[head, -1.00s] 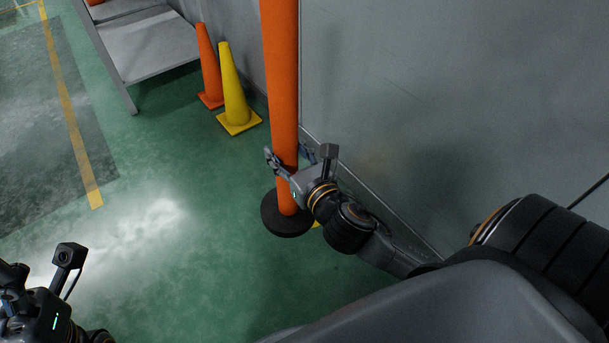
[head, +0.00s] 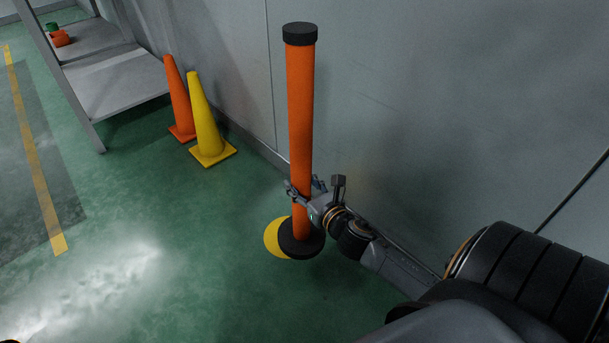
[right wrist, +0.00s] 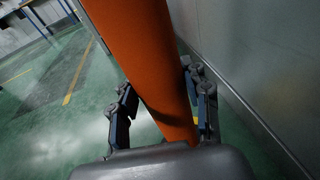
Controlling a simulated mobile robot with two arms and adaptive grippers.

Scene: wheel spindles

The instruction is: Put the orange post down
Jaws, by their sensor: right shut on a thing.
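The orange post (head: 301,125) stands upright in the head view, with a black cap on top and a round black base (head: 301,240) at the bottom. My right gripper (head: 304,187) is shut on the post low down, a little above the base. The post also fills the middle of the right wrist view (right wrist: 146,60), between the two fingers. A yellow round mark (head: 275,238) on the floor shows to the left of the base and is partly covered by it. I cannot tell whether the base touches the floor. My left gripper is out of view.
An orange cone (head: 180,105) and a yellow cone (head: 207,125) stand by the wall to the left. A grey metal shelf (head: 110,85) is farther left. A grey wall (head: 430,90) rises close behind the post. Green floor is clear in front and left.

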